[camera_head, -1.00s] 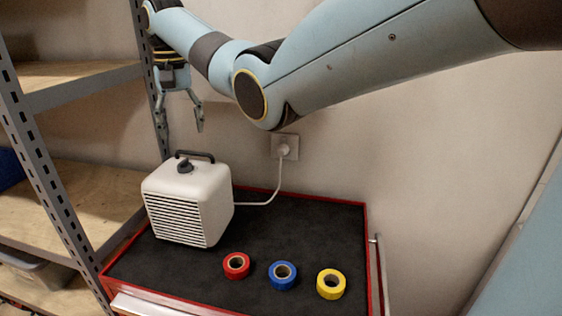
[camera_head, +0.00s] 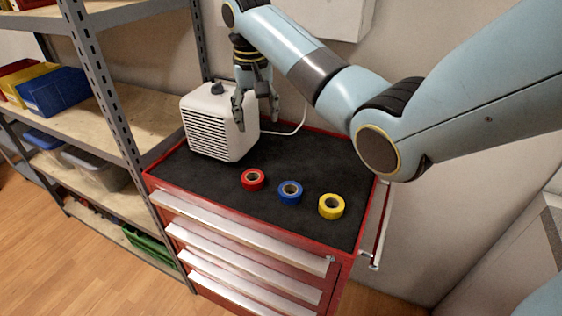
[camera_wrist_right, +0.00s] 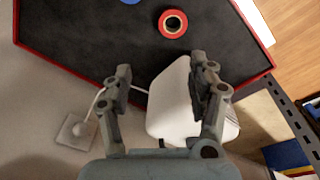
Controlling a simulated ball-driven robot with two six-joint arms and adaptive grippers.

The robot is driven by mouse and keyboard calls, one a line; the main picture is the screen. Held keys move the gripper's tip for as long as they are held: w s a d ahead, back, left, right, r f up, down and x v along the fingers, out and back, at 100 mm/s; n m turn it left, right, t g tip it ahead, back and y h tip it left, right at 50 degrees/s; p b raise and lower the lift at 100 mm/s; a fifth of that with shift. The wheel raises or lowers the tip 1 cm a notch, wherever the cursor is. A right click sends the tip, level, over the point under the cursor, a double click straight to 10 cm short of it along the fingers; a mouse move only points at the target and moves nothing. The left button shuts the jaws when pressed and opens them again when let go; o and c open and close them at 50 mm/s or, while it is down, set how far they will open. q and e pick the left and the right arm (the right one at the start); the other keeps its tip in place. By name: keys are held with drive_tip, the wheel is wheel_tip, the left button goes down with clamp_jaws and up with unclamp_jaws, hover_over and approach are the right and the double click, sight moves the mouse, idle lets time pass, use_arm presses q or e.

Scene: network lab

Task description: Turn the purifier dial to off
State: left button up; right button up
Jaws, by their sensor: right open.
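The white purifier (camera_head: 207,137), a box with a slatted front, stands at the left of the cart top. Its dark dial (camera_head: 217,88) is on top, left of my right gripper. My right gripper (camera_head: 256,112) points down with its fingers apart, overlapping the purifier's right side in the head view. The dial is clear of the fingers. In the right wrist view the purifier (camera_wrist_right: 172,108) shows beyond and between the open fingers of the right gripper (camera_wrist_right: 161,80); I cannot make out the dial there. My left gripper is out of view.
Red, blue and yellow tape rolls (camera_head: 253,180) (camera_head: 290,192) (camera_head: 331,206) lie on the red cart's black mat (camera_head: 225,192). A metal shelf (camera_head: 125,125) with bins stands close on the left. A white cord (camera_head: 298,124) runs behind the purifier.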

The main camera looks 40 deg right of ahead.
drive_tip(key=s+a+f+n+t, duration=0.1)
drive_tip(key=s+f, duration=0.4)
drive_tip(key=s, duration=0.5)
drive_tip(key=shift+a+f+n, duration=0.4)
drive_tip(key=shift+a+n, duration=0.3)
drive_tip(key=shift+a, duration=0.45)
